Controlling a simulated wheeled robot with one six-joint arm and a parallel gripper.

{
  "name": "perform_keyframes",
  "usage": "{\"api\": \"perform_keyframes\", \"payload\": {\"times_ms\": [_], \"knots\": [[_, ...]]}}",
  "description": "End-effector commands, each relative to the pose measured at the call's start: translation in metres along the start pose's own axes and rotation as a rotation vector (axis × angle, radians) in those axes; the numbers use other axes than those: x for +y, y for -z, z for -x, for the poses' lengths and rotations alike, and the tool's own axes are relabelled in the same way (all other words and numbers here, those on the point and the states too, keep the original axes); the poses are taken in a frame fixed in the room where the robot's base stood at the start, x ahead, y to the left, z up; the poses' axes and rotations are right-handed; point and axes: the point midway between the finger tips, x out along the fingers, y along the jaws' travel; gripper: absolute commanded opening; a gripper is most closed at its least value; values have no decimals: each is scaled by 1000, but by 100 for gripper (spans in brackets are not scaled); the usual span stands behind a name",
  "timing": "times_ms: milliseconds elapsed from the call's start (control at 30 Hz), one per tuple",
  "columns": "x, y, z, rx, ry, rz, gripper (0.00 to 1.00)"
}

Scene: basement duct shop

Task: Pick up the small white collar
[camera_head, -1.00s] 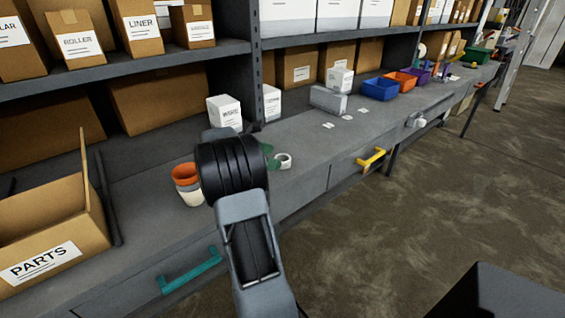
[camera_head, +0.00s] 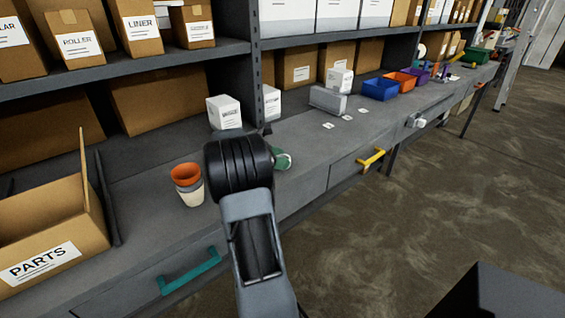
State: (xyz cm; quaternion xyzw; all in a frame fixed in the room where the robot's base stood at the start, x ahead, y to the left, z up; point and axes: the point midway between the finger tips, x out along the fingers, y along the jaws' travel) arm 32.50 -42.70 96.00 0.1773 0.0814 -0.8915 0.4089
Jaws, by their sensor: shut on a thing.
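My gripper (camera_head: 266,131) is mostly hidden behind my black wrist, over the bench; only a small dark part shows past the wrist's upper right. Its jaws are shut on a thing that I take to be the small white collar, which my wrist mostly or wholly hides. A green round thing (camera_head: 282,161) shows on the bench just right of the wrist, with a small pale patch at its upper edge. I cannot tell whether that patch is part of the collar.
Stacked orange and white cups (camera_head: 188,185) stand close left of my wrist. A white box (camera_head: 224,112) stands behind it. An open PARTS carton (camera_head: 45,240) is at the left. Blue (camera_head: 381,89) and orange bins are farther right. Bench space right of the green thing is mostly clear.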

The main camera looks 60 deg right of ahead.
Motion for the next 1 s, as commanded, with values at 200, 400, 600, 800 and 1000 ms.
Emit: {"api": "perform_keyframes", "payload": {"times_ms": [200,400,600,800,1000], "knots": [[0,0,0,0,0,0,32],[0,-1,0,0,0,-1,32],[0,-14,6,0,0,-3,32],[-12,-45,15,1,-1,-5,32],[-47,-88,24,0,-1,-6,32]]}}
